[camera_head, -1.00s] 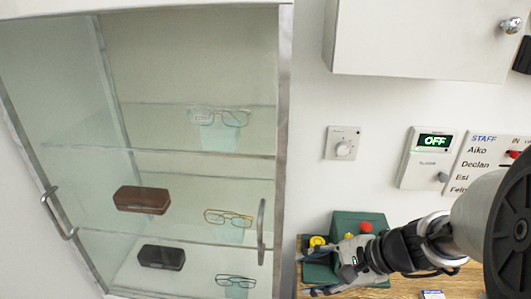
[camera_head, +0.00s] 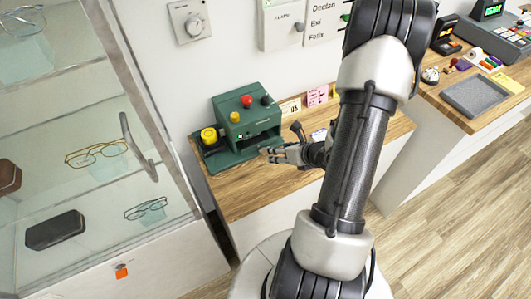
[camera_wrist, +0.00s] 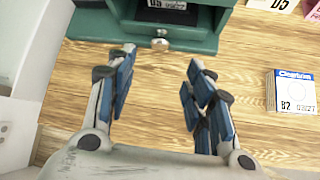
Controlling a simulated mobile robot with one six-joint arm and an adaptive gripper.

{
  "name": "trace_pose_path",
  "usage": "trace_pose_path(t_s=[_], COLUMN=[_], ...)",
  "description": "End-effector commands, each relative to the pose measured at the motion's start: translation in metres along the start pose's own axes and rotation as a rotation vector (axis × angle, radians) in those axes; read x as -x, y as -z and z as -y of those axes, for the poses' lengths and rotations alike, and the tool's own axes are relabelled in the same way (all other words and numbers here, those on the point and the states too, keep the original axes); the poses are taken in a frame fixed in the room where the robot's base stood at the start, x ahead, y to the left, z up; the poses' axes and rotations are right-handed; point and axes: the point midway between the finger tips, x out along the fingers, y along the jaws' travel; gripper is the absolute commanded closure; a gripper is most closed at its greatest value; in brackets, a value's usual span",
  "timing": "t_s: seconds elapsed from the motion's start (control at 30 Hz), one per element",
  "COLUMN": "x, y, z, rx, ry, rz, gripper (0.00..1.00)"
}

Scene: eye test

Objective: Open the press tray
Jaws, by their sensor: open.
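The press (camera_head: 238,125) is a green machine with red, yellow and black knobs on top, standing on the wooden counter. A small silver knob (camera_wrist: 160,44) sticks out from its low green front, the tray front (camera_wrist: 190,40), in the wrist view. Behind it a dark slot shows a card marked D5 (camera_wrist: 172,8). I cannot tell whether the tray is pulled out at all. My gripper (camera_head: 268,153) is just in front of the press. In the wrist view my gripper (camera_wrist: 155,88) is open and empty, its blue-padded fingers apart, with the knob beyond and between them, not touched.
A glass cabinet (camera_head: 100,120) with glasses stands at the left. The wood in front of the press is mostly clear.

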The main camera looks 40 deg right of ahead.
Motion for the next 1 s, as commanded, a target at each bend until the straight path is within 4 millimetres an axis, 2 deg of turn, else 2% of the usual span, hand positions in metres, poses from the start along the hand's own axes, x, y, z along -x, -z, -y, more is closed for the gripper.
trace_pose_path(t_s=[0.03, 0.2, 0.43, 0.63, 0.93, 1.0], x=[-0.014, -0.051, -0.090, -0.104, -0.105, -0.105], y=[0.003, 0.002, 0.001, 0.000, -0.001, -0.001], z=[-0.001, -0.001, -0.001, -0.001, 0.000, 0.000], rx=[0.003, 0.003, 0.003, 0.003, 0.002, 0.002], ry=[-0.004, -0.004, -0.002, -0.001, 0.000, 0.000], rz=[-0.002, -0.001, -0.001, 0.000, 0.001, 0.001], gripper=[0.52, 0.52, 0.52, 0.52, 0.52, 0.57])
